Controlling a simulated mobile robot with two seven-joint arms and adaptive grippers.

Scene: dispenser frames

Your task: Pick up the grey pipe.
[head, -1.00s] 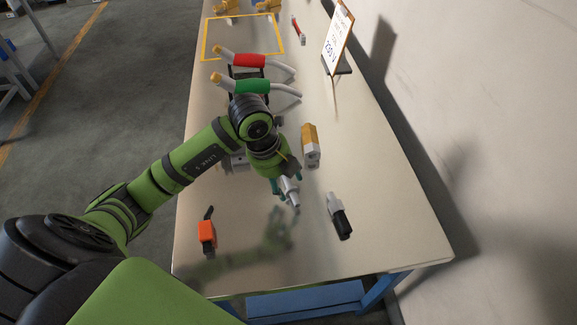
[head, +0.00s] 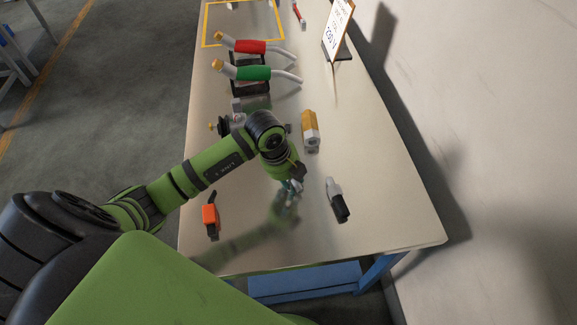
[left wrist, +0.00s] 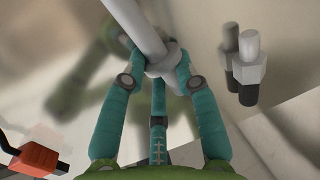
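The grey pipe (left wrist: 137,25) is a pale round tube with a thicker hex-like collar in the left wrist view. It runs up and left from between the teal fingers of my left gripper (left wrist: 157,62). The fingers lie against it on both sides and look closed around the collar. In the head view my left gripper (head: 291,186) points down over the near part of the table, and the pipe is mostly hidden there. I cannot tell whether the pipe touches the table. My right gripper is not in view.
A grey-and-black part (head: 339,200) lies right of the gripper, and an orange-and-black part (head: 210,215) lies left. A yellow-and-grey block (head: 310,130) stands behind. Red (head: 250,47) and green (head: 253,73) sleeved pipes rest farther back. The table's front strip is clear.

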